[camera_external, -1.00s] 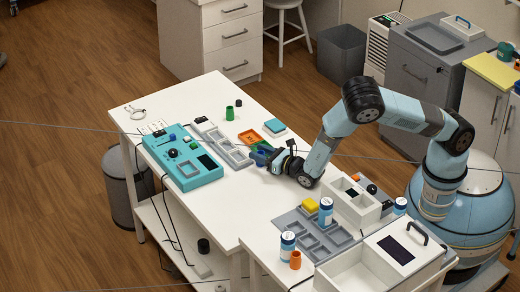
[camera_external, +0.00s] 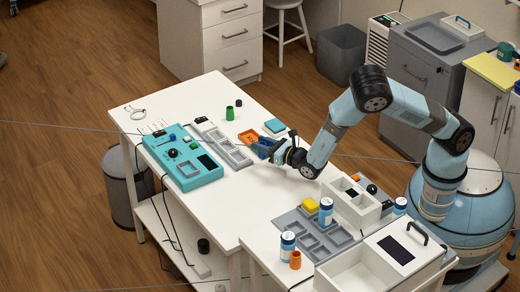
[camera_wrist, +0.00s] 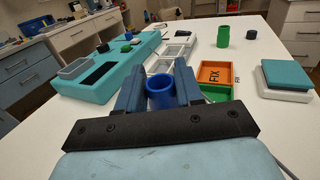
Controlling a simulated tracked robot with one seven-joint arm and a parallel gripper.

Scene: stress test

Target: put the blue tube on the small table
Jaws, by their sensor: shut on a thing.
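The blue tube (camera_wrist: 160,92) stands upright and open at the top between the two dark blue fingers of my gripper (camera_wrist: 159,90) in the wrist view. My gripper is shut on it. In the outside view my gripper (camera_external: 268,149) is over the middle of the long white table (camera_external: 225,200), beside the orange and green tray; the tube is hard to make out there. I cannot tell how far the tube is above the surface. A second white table (camera_external: 263,243) adjoins at the lower right; I cannot tell which one is the small table.
A teal device (camera_external: 185,160) and grey trays lie left of my gripper. The orange and green tray (camera_wrist: 214,74) marked FIX, a teal-topped box (camera_wrist: 286,78) and a green tube (camera_wrist: 223,37) are close. Blue-white jars (camera_external: 326,211) and a white bin stand near the second table.

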